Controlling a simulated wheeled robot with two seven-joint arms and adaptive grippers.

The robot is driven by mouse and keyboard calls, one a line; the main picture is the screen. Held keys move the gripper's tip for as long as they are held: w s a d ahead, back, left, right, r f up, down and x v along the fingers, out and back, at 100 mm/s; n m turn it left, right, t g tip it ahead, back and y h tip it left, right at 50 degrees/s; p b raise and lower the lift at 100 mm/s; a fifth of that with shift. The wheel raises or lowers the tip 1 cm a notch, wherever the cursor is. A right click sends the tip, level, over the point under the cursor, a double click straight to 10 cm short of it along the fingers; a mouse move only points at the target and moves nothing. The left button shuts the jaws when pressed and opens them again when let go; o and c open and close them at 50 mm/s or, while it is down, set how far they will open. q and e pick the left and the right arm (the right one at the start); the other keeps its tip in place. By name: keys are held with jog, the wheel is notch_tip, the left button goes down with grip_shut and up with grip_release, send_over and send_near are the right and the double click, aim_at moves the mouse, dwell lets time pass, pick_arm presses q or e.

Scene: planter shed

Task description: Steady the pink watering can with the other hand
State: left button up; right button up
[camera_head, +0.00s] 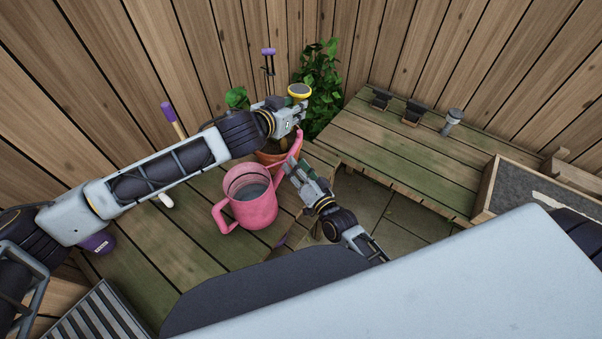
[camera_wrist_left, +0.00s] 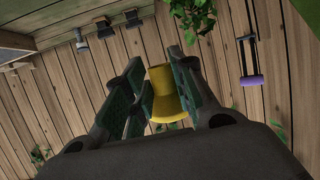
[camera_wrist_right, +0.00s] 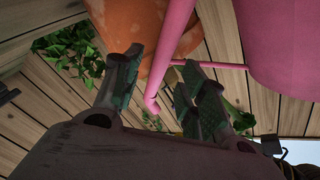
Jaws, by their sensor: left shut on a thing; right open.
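The pink watering can (camera_head: 254,212) stands upright on the green-tinged wooden bench, its handle to the left and its spout (camera_head: 295,150) rising to the right. My right gripper (camera_head: 290,170) is open beside the can, close to the spout. In the right wrist view the spout (camera_wrist_right: 175,45) appears between its fingers (camera_wrist_right: 160,82); I cannot tell whether they touch it. The can's body (camera_wrist_right: 280,50) is at the upper right there. My left gripper (camera_head: 293,108) is above and behind the can, shut on a yellow flared piece (camera_head: 299,91), also seen in the left wrist view (camera_wrist_left: 165,95).
A terracotta pot (camera_head: 270,158) stands right behind the can, under my left gripper. Green plants (camera_head: 321,85) and purple-handled tools (camera_head: 268,52) are near the fence. A grey slatted crate (camera_head: 100,318) is at front left. The right bench (camera_head: 400,150) is mostly bare.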

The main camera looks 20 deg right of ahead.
jog(key=shift+x, duration=1.45)
jog(key=shift+c, duration=0.4)
grip_shut()
jog(key=c, duration=0.6)
grip_release()
grip_shut()
jog(key=shift+f, duration=0.2)
